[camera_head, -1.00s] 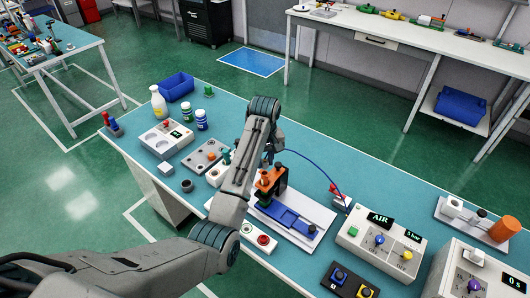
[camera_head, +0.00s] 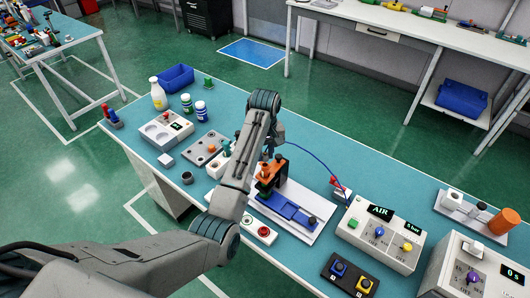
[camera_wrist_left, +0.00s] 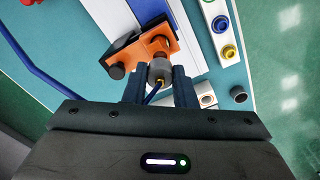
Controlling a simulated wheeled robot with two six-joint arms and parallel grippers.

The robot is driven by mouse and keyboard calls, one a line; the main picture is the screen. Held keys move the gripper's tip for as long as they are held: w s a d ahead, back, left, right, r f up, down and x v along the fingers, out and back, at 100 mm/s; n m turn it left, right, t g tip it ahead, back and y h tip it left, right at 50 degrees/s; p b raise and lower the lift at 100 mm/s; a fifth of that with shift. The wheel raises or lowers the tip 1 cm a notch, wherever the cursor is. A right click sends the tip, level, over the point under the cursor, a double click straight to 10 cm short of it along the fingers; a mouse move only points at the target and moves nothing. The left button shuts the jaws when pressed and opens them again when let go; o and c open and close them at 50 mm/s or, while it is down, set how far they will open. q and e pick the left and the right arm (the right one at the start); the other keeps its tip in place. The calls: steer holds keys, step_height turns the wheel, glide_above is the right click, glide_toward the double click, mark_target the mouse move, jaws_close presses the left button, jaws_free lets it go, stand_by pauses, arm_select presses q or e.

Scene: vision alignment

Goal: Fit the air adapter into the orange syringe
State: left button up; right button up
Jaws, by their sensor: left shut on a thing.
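My left gripper (camera_wrist_left: 160,88) is shut on a grey round air adapter (camera_wrist_left: 159,72) in the left wrist view. A blue hose (camera_head: 318,165) runs from near this gripper to the red fitting in the head view. An orange part (camera_wrist_left: 152,46), which seems to be the syringe or its holder, lies just beyond the adapter. In the head view the orange part (camera_head: 271,174) stands on the white and blue fixture, below my left gripper (camera_head: 271,152). The adapter overlaps the orange part's edge in the wrist view; I cannot tell whether they touch. My right gripper is not in view.
The white fixture plate (camera_head: 312,232) carries a blue slide. Right of it stand the red fitting (camera_head: 338,186) and the AIR control box (camera_head: 375,243). A grey tray with ports (camera_head: 206,148), a small dark cup (camera_head: 187,178) and bottles stand left.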

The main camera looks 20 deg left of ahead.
arm_select(q)
steer(key=shift+s, duration=0.1)
steer(key=shift+f, duration=0.15)
stand_by(0.4)
steer(key=shift+f, duration=0.4)
steer(key=shift+f, duration=0.15)
steer(key=shift+f, duration=0.3)
steer(key=shift+f, duration=0.4)
stand_by(1.0)
